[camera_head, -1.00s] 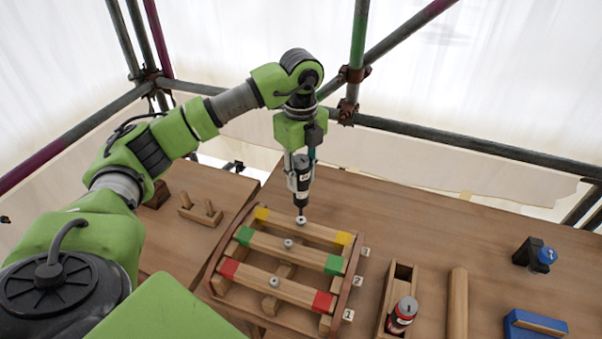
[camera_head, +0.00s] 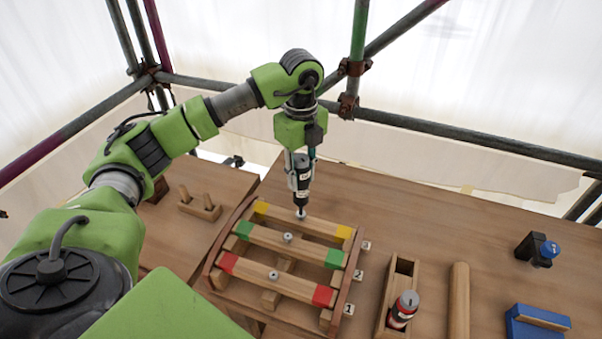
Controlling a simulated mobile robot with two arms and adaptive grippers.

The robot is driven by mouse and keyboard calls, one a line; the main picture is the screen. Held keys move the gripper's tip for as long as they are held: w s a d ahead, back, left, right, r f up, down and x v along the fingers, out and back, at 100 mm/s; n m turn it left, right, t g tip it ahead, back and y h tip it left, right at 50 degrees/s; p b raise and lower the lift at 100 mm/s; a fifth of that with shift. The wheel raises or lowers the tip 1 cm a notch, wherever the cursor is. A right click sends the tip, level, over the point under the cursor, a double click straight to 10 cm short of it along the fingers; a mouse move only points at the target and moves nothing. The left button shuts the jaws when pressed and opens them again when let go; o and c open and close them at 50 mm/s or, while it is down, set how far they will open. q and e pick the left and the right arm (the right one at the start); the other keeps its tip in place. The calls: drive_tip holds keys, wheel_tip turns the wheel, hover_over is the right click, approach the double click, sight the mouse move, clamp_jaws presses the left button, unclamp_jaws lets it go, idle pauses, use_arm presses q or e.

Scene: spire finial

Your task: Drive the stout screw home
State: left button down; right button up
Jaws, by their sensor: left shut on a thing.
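My left gripper (camera_head: 301,160) is shut on a dark driver (camera_head: 302,175), held upright with its bit pointing down. The bit's tip meets a screw (camera_head: 301,214) on the far, yellow-ended bar (camera_head: 325,226). A second screw (camera_head: 287,238) stands in the green-ended bar (camera_head: 265,236), and a third screw (camera_head: 273,275) in the near, red-ended bar (camera_head: 295,287). The bars lie across a wooden frame (camera_head: 343,285) with number tags 1 and 2 and a third tag too small to read. My right gripper is not in view.
A wooden holder (camera_head: 383,310) with a red-and-grey can-like thing (camera_head: 403,308) stands right of the frame, beside a wooden rod (camera_head: 459,302). A blue block (camera_head: 535,325) and a black-and-blue item (camera_head: 540,250) lie far right. A pegged block (camera_head: 199,207) sits left. Scaffold tubes (camera_head: 470,143) run behind.

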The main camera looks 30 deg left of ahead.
use_arm(q)
drive_tip(key=shift+f+b, duration=0.45)
drive_tip(key=shift+f, duration=0.3)
idle(1.5)
drive_tip(key=shift+r, duration=0.1)
